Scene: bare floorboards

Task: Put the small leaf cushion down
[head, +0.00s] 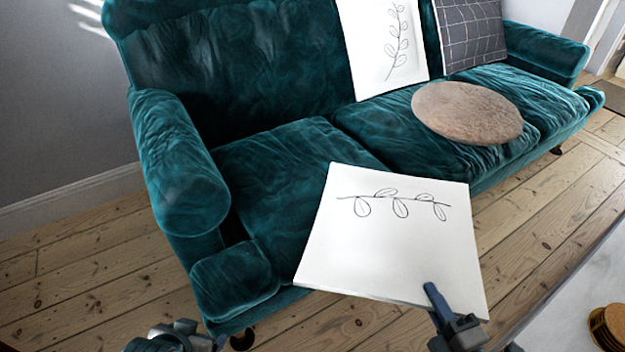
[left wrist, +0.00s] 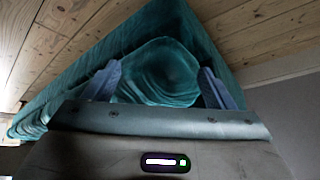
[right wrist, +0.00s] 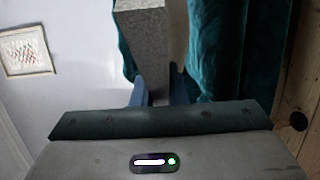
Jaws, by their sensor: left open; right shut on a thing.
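The small leaf cushion (head: 385,245), white with a dark line-drawn sprig, is tilted in front of the teal sofa (head: 270,165) and overlaps its seat in the head view. My right gripper (head: 436,300) is shut on its near edge; the right wrist view shows the cushion edge-on (right wrist: 146,45) between the fingers (right wrist: 158,88). I cannot tell whether the cushion touches the seat. My left gripper (left wrist: 160,85) is open and empty, facing the sofa's rounded teal arm; only part of it (head: 172,342) shows at the bottom of the head view.
Another white leaf cushion (head: 385,45) and a dark grid cushion (head: 470,35) lean on the sofa back. A round brown cushion (head: 467,112) lies on the right seat. The left seat is bare where it shows. A pale surface with round gold items (head: 610,325) is at lower right.

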